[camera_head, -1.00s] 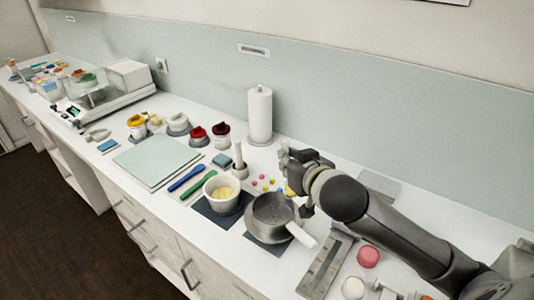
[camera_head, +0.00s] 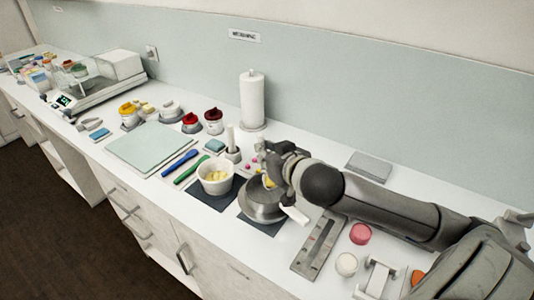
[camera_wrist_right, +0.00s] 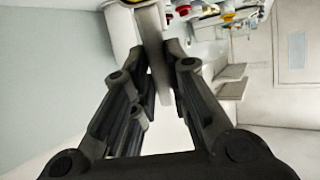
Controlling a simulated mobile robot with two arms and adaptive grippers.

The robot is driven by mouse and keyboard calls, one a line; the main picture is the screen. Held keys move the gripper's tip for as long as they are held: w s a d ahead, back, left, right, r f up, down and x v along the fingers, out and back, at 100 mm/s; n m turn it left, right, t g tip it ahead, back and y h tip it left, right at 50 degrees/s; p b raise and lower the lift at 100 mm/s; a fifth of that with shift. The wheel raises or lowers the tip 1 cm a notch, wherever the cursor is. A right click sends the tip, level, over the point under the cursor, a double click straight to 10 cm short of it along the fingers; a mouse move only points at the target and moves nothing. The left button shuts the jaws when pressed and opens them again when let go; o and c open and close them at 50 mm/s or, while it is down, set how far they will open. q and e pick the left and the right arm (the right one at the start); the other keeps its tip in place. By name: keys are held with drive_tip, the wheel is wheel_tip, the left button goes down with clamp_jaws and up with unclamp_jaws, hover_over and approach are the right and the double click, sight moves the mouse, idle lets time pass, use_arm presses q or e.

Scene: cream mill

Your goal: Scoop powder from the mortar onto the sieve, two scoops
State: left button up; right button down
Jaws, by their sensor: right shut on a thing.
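The white mortar (camera_head: 203,184) holds yellow powder (camera_head: 217,176) and stands on a dark mat. To its right, the grey round sieve (camera_head: 262,211) with a pale handle (camera_head: 295,215) sits on another dark mat. My right gripper (camera_head: 270,165) is above the sieve's back edge and hides part of it. In the right wrist view, its fingers (camera_wrist_right: 160,85) are shut on a flat grey handle, seemingly the scoop (camera_wrist_right: 154,45). A yellow patch shows just below the gripper in the head view; I cannot tell if it is powder. My left gripper is not in view.
Blue (camera_head: 180,163) and green (camera_head: 191,168) tools lie left of the mortar, beside a pale green board (camera_head: 147,147). A paper roll (camera_head: 252,100) and several jars stand behind. A grey rail (camera_head: 318,244) and a pink-lidded jar (camera_head: 360,234) are at the right.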

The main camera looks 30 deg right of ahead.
drive_tip(key=shift+f+b, duration=0.45)
drive_tip(key=shift+f, duration=0.4)
drive_tip(key=shift+f+b, duration=0.65)
drive_tip(key=shift+f, duration=0.65)
drive_tip(key=shift+f+b, duration=0.45)
drive_tip(key=shift+f, duration=0.15)
drive_tip(key=shift+r, duration=0.15)
wheel_tip(320, 180, up, 7)
drive_tip(key=p, duration=0.7)
drive_tip(key=shift+w, duration=0.1)
idle(1.1)
